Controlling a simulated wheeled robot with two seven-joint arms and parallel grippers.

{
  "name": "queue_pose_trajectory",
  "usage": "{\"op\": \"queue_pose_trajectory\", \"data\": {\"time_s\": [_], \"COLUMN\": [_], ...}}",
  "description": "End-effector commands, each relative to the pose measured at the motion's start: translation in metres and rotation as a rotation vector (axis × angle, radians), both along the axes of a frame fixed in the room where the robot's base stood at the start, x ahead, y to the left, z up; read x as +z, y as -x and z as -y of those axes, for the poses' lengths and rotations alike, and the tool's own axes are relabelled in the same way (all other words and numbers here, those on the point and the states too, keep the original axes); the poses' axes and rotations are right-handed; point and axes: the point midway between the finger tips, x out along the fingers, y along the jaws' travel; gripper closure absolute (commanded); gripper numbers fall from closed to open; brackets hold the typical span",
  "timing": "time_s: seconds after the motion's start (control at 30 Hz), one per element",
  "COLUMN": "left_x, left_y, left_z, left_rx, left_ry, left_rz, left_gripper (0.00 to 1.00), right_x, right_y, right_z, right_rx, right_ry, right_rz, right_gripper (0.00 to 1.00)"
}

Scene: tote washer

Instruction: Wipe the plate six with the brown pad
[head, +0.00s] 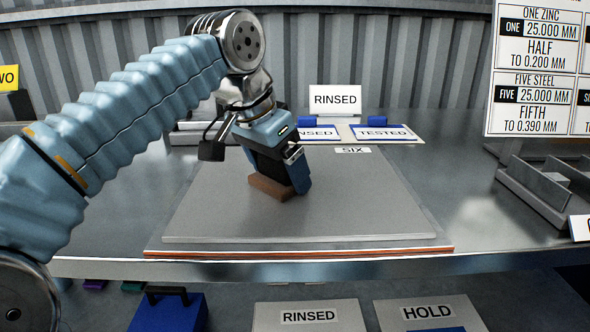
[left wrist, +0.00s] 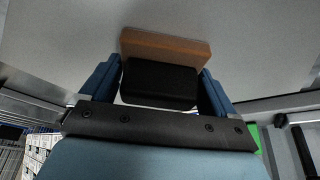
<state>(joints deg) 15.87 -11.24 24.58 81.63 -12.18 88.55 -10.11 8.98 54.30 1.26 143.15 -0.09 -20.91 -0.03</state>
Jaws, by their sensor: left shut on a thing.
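The plate six (head: 340,210) is a large flat grey plate on the bench, with a "SIX" label (head: 353,150) at its back edge. The brown pad (head: 272,188) sits at the plate's upper middle, beneath my left gripper (head: 285,170). The gripper is shut on the pad's black upper part. In the left wrist view, the black block (left wrist: 160,84) lies between the two blue fingers and the brown pad (left wrist: 165,46) shows beyond it. The pad appears to touch the plate, though its underside is hidden. My right gripper is not in view.
A "RINSED" sign (head: 335,99) and blue-edged cards, one reading "TESTED" (head: 384,132), stand behind the plate. A metal divided tray (head: 545,190) is at the right. A lower shelf holds a blue box (head: 168,312) and "RINSED" and "HOLD" panels. The plate's front and right are clear.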

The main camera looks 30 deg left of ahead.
Motion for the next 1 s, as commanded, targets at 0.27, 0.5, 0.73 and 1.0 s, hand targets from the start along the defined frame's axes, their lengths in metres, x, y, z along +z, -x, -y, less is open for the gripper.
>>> {"op": "queue_pose_trajectory", "data": {"time_s": [0.27,0.5,0.73,1.0], "left_x": [0.000,0.000,0.001,0.002], "left_y": [0.011,0.012,0.009,-0.010], "left_z": [-0.018,-0.019,-0.021,-0.031], "left_rx": [0.001,0.000,0.001,-0.001], "left_ry": [0.000,0.000,0.001,0.001], "left_rz": [-0.001,-0.001,-0.002,-0.003], "left_gripper": [0.65,0.65,0.65,0.65], "right_x": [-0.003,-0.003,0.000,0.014], "right_y": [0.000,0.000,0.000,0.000], "right_z": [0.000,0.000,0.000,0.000], "right_rx": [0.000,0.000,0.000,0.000], "right_ry": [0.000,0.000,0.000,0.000], "right_rz": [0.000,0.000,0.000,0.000], "right_gripper": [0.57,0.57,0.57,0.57]}}
